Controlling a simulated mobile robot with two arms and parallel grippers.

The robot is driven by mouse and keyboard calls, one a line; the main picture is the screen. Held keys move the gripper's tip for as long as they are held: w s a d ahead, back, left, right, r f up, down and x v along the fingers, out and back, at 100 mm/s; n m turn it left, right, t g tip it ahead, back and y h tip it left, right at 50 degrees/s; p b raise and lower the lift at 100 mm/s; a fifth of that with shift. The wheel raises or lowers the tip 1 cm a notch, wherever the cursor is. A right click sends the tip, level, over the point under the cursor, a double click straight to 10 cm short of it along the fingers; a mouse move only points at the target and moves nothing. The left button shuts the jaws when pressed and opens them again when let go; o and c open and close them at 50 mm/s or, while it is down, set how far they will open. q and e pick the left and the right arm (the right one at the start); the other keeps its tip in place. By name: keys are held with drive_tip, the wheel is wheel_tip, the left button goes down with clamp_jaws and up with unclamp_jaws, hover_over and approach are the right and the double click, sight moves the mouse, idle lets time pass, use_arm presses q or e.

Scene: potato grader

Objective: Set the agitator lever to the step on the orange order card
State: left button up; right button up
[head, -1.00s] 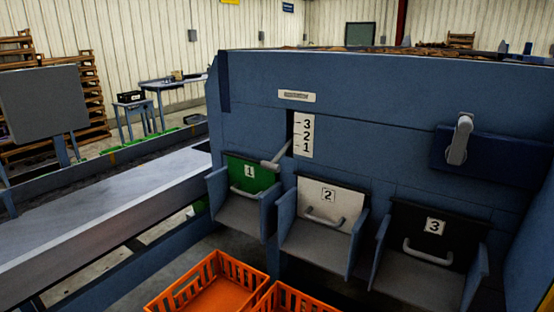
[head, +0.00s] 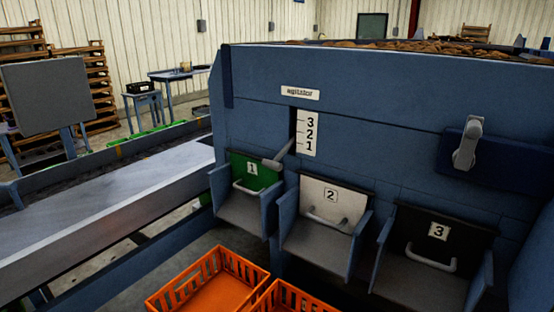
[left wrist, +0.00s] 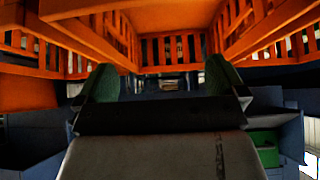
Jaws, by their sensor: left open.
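The agitator lever (head: 278,158) is a grey handle sticking out of a dark upright slot in the blue machine, under a small "agitator" label (head: 300,94). A white scale (head: 307,132) beside the slot reads 3, 2, 1 from top to bottom. The lever sits low, near the 1, with its tip pointing down and left. No orange order card can be made out. My left gripper (left wrist: 162,82) shows in the left wrist view, with green fingertips apart and nothing between them. Neither gripper shows in the head view.
Below the lever are three chutes with handled flaps: green 1 (head: 254,170), white 2 (head: 329,201) and black 3 (head: 435,240). Orange crates (head: 208,287) stand on the floor in front. A grey handle (head: 467,143) is at right. A conveyor (head: 110,212) runs left.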

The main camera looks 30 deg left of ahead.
use_arm(q)
drive_tip(key=w+a+r+t, duration=0.25)
drive_tip(key=w+r, duration=0.25)
drive_tip(key=w, duration=0.3)
drive_tip(key=n+t+h, duration=0.2)
drive_tip(key=n+t, duration=0.1)
drive_tip(key=t, duration=0.9)
approach(275, 159)
drive_tip(key=x, duration=0.3)
drive_tip(key=p+x, duration=0.1)
drive_tip(key=x, duration=0.2)
drive_tip(key=p+x, duration=0.1)
drive_tip(key=x, duration=0.2)
drive_tip(key=shift+w+f, duration=0.15)
drive_tip(key=shift+w, duration=0.25)
drive_tip(key=shift+w+d, duration=0.15)
drive_tip(key=shift+w, duration=0.4)
